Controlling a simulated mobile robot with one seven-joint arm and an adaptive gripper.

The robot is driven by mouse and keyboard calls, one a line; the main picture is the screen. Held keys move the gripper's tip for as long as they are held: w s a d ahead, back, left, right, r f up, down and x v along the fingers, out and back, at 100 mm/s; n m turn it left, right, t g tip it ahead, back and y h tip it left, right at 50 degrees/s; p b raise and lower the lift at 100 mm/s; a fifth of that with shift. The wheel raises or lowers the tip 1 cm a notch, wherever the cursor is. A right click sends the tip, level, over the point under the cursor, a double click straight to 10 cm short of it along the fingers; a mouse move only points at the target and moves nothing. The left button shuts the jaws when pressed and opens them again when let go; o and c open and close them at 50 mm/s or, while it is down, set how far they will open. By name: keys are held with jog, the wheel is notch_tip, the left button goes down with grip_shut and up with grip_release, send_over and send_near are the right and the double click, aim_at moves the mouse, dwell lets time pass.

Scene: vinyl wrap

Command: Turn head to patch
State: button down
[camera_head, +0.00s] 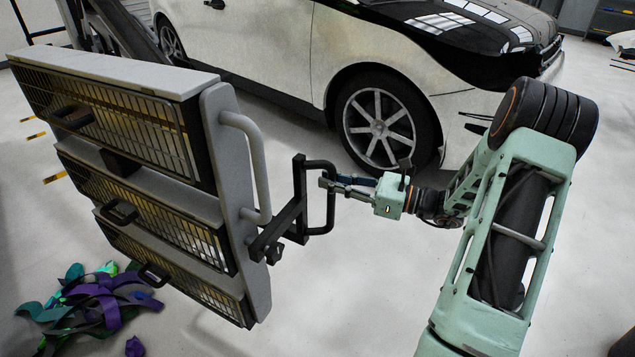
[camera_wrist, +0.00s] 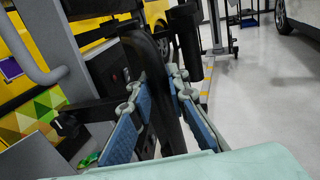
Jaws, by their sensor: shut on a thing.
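The lamp head (camera_head: 245,190) is a grey frame with three stacked, grilled heater panels, standing at the left in the head view. Its panels face toward the lower left of the picture, away from the car. A black bracket with a looped handle (camera_head: 331,214) sticks out from its right side. My gripper (camera_head: 328,184) is shut on the upright bar of this handle. In the wrist view, the blue-padded fingers (camera_wrist: 163,88) lie on both sides of a black bar. I cannot make out a patch in either view.
A white and black car (camera_head: 300,50) stands behind, its front wheel (camera_head: 380,122) just beyond the handle. Green and purple vinyl scraps (camera_head: 95,300) lie on the floor below the lamp. The floor between lamp and arm is clear.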

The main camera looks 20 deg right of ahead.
jog(key=shift+w+d, duration=0.4)
jog(key=shift+d, duration=0.15)
jog(key=c, duration=1.8)
grip_release()
jog(key=shift+s, duration=0.1)
jog(key=shift+c, duration=0.2)
jog(key=v, duration=1.2)
jog(key=shift+s+a, duration=0.1)
